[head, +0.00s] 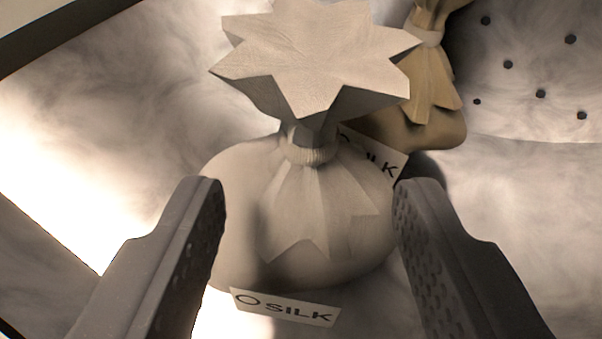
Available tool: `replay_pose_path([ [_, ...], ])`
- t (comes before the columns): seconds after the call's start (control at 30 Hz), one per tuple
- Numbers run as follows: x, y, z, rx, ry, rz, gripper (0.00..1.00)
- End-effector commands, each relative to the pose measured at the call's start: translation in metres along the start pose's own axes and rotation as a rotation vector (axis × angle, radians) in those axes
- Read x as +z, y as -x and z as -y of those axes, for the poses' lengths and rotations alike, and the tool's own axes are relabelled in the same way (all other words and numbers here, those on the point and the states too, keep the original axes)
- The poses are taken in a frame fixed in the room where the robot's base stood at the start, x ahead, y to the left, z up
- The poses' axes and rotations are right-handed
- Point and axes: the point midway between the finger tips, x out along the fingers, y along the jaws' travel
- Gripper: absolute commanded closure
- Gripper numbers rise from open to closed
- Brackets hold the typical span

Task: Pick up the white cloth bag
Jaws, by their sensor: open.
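The white cloth bag (300,220) stands upright in the middle of the head view, with a tied neck and a star-shaped, flared top (315,60). My gripper (308,190) is open, with one dark finger at the left and one at the right of the bag's round body. The left finger overlaps the bag's left edge in the picture, and the right finger is close to its right edge. I cannot tell whether either finger touches it.
A tan cloth bag (428,90) stands close behind the white bag at the right, partly hidden by it. Another "SILK" label (380,162) shows between them. A grey surface with several dark holes (540,94) is at the upper right. The pale, cloudy surface at the left (110,130) is clear.

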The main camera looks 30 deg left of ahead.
Motion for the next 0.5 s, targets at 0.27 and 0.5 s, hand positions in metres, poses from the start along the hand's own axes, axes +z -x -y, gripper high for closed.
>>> replay_pose_path([
  [0.27, 0.001, -0.026, 0.0, -0.001, 0.0, 0.002, 0.53],
  [0.5, 0.002, -0.037, 0.0, 0.0, 0.0, 0.002, 0.53],
])
